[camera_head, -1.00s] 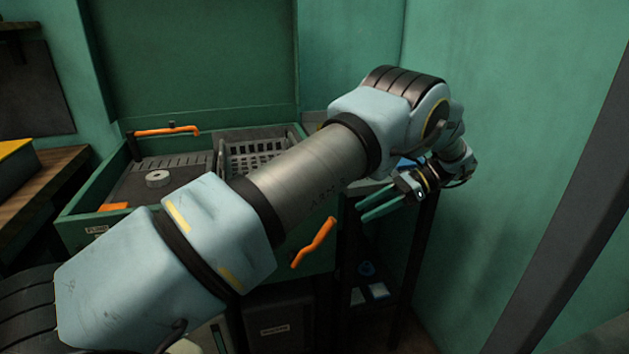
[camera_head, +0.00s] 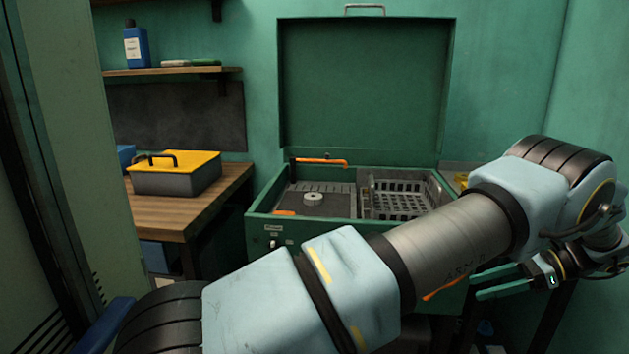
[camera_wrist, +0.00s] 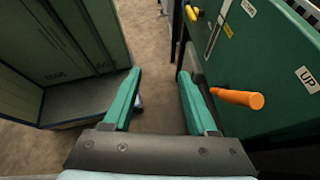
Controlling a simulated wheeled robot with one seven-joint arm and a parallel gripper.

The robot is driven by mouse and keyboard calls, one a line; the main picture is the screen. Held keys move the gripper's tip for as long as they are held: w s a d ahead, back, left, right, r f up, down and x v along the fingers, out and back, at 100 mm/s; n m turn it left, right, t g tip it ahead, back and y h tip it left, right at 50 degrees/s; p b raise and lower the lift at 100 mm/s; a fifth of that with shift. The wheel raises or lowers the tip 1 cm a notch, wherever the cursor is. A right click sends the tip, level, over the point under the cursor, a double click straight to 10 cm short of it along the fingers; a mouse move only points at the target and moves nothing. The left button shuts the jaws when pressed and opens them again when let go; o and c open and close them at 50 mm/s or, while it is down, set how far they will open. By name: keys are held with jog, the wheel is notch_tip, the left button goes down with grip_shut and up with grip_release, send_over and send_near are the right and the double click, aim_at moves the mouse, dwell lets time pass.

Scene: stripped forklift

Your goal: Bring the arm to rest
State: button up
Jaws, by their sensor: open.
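My gripper (camera_head: 503,283) is at the right of the head view, with its two green fingers pointing left. In the wrist view the fingers (camera_wrist: 160,82) are spread apart with nothing between them, and bare floor shows beyond. My arm stretches across the lower right of the head view and hides part of the green machine's front. The gripper is beside the machine, apart from it as far as the wrist view shows.
A green machine (camera_head: 262,228) with its lid (camera_head: 365,85) up holds a grey basket (camera_head: 405,195). An orange handle (camera_wrist: 238,98) juts out close to the right finger. A wooden bench (camera_head: 185,210) bears a yellow-lidded box (camera_head: 176,174). Grey-green cabinets (camera_wrist: 70,45) stand at the left of the wrist view.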

jog(key=w+a+r+n+g+h, duration=0.25)
jog(key=w+a+n, duration=0.2)
jog(key=a, duration=0.55)
jog(key=w+a+r+n+g+h, duration=0.25)
jog(key=w+a, duration=0.25)
jog(key=a, duration=0.4)
jog(key=s+a+r+n+t+h, duration=0.1)
jog(key=s+a+n, duration=0.4)
jog(key=a, duration=0.6)
jog(key=s+a+r+n+t+h, duration=0.1)
jog(key=s+a+n+h, duration=0.3)
jog(key=a, duration=0.8)
jog(key=n+t+h, duration=0.1)
jog(key=n+h, duration=0.1)
jog(key=n, duration=0.2)
jog(key=shift+s+r+n+t, duration=0.25)
jog(key=shift+s+n+t, duration=0.15)
